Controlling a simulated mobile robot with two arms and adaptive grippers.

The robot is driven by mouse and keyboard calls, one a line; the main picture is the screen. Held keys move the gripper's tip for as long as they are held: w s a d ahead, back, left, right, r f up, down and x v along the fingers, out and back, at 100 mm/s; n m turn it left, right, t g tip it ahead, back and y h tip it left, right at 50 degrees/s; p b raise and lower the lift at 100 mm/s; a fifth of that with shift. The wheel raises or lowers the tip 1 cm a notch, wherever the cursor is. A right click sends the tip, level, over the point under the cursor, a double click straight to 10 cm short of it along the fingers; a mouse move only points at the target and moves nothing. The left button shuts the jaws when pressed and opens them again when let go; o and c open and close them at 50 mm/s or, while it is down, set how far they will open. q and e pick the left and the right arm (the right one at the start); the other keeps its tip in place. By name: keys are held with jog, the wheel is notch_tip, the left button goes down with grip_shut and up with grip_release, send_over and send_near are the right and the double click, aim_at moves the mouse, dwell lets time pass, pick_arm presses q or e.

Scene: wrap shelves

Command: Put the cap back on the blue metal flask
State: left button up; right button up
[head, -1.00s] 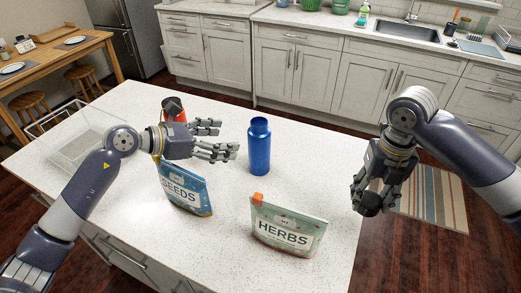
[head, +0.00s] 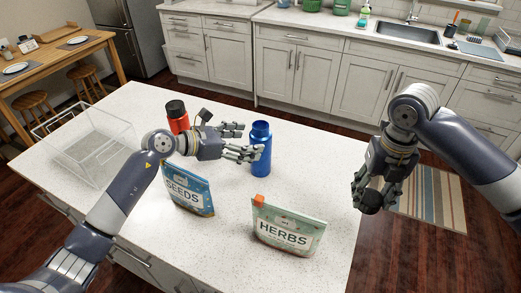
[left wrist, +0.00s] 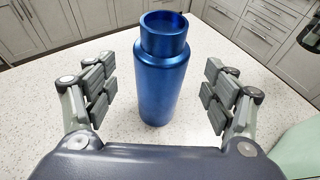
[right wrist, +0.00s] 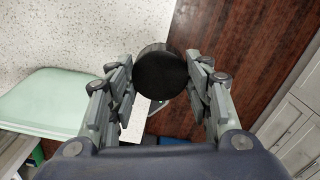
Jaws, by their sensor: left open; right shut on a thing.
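The blue metal flask (head: 261,150) stands upright and uncapped on the white counter; its open mouth shows in the left wrist view (left wrist: 165,60). My left gripper (head: 248,140) is open beside the flask, and in its wrist view (left wrist: 160,95) the flask stands between the spread fingers, with gaps on both sides. My right gripper (head: 368,195) is shut on a round black cap (right wrist: 160,75), held out past the counter's right edge. The cap also shows dark at the fingertips in the head view (head: 370,201).
A seeds pouch (head: 188,190) and a herbs pouch (head: 288,228) stand at the front of the counter (head: 230,235). A red bottle with a black lid (head: 177,116) stands behind my left forearm. A clear bin (head: 88,150) is at the left. The counter right of the flask is clear.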

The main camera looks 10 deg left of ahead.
aim_at(260, 141)
pick_arm(q)
jog(key=p+x, duration=0.1)
jog(key=x, duration=0.3)
jog(key=shift+w+d, duration=0.2)
jog(key=shift+d, duration=0.05)
pick_arm(e)
jog(key=shift+r, duration=0.65)
pick_arm(q)
jog(key=shift+w+d+f, duration=0.15)
jog(key=shift+f, duration=0.05)
jog(key=c, duration=1.3)
jog(key=shift+c, duration=0.3)
